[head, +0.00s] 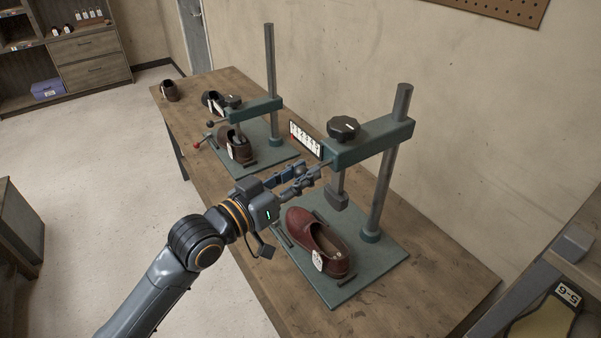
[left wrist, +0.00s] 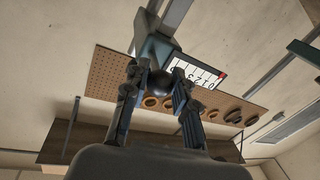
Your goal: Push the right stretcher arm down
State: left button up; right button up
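The right stretcher stands on a teal base plate (head: 375,262). Its teal arm (head: 368,142) is raised on a grey post (head: 383,190), with a black knob on top (head: 343,128) and a grey press foot (head: 338,194) hanging above a brown-red shoe (head: 318,243). My left gripper (head: 312,172) is at the arm's left end, by a thin lever. In the left wrist view my gripper's fingers (left wrist: 157,88) stand apart on either side of a dark ball (left wrist: 160,82), below the teal arm end (left wrist: 155,46). I cannot tell whether they touch it. My right gripper is not in view.
A second stretcher (head: 262,108) with a brown shoe (head: 236,146) and a red-tipped lever (head: 198,144) stands farther back on the wooden table (head: 410,308). A numbered scale (head: 305,140) is beside the right arm. A wall is close behind the table.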

pick_arm(q)
grip_shut()
jog(key=shift+f, duration=0.1)
notch_tip(320, 180, down, 21)
jog(key=b, duration=1.2)
jog(key=shift+r, duration=0.2)
jog(key=shift+s+f, duration=0.1)
jog(key=o, duration=0.8)
grip_release()
jog(key=shift+a+r, duration=0.1)
jog(key=shift+r, duration=0.1)
